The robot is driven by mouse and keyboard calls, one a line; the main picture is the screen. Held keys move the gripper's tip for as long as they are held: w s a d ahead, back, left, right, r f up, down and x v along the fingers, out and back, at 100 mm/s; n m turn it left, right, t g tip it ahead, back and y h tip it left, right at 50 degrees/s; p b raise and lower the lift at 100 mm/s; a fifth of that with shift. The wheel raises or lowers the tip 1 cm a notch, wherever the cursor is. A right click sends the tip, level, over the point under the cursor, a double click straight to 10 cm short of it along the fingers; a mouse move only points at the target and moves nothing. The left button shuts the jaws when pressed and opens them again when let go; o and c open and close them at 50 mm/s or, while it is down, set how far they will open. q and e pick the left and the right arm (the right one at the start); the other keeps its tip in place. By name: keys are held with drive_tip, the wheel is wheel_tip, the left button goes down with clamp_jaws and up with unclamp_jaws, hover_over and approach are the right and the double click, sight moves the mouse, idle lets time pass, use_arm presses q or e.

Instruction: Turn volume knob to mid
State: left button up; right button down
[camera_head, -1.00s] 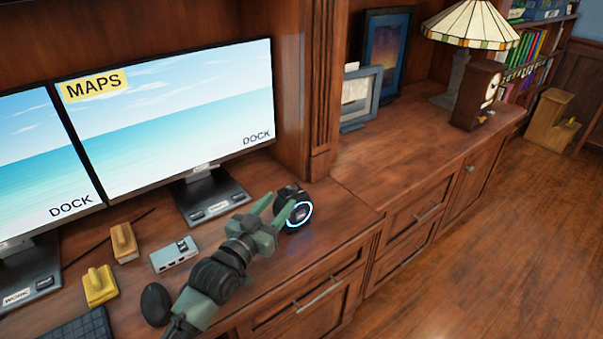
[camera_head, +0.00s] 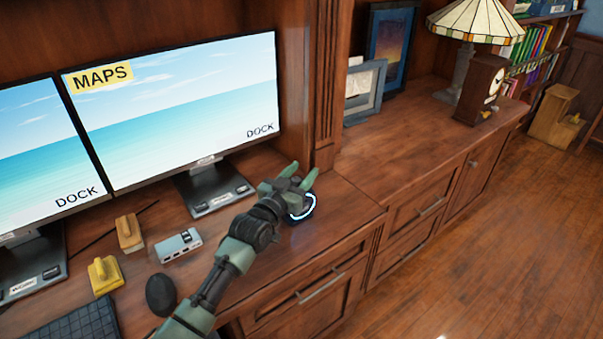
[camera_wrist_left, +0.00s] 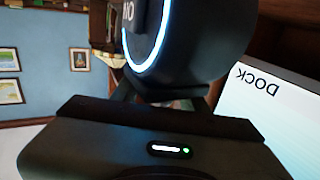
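The volume knob (camera_head: 302,208) is a dark round device with a glowing white-blue ring on its face. It stands on the wooden desk to the right of the large monitor. In the left wrist view the knob (camera_wrist_left: 195,45) is large and close, with its lit ring and part of a white label showing. My left gripper (camera_head: 301,173) is at the knob, its green fingers spread apart at the knob's upper part and hiding some of it. I cannot tell whether the fingers touch it. My right gripper is not in view.
The monitor (camera_head: 180,110) and its stand (camera_head: 215,188) are just left of the knob. A grey hub (camera_head: 178,245), a black mouse (camera_head: 161,294) and yellow (camera_head: 104,274) and brown (camera_head: 130,232) blocks lie further left. The wooden counter (camera_head: 400,145) to the right has clear room.

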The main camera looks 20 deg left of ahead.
sight(294, 182)
use_arm(q)
clamp_jaws()
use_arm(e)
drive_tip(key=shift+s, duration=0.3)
use_arm(q)
drive_tip(key=shift+m+h, duration=0.3)
drive_tip(key=shift+h, duration=0.1)
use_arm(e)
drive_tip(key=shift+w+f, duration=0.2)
use_arm(q)
drive_tip(key=shift+o, duration=0.3)
unclamp_jaws()
drive_tip(key=shift+d, duration=0.1)
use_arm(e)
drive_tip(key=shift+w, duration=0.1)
use_arm(q)
drive_tip(key=v, duration=0.8)
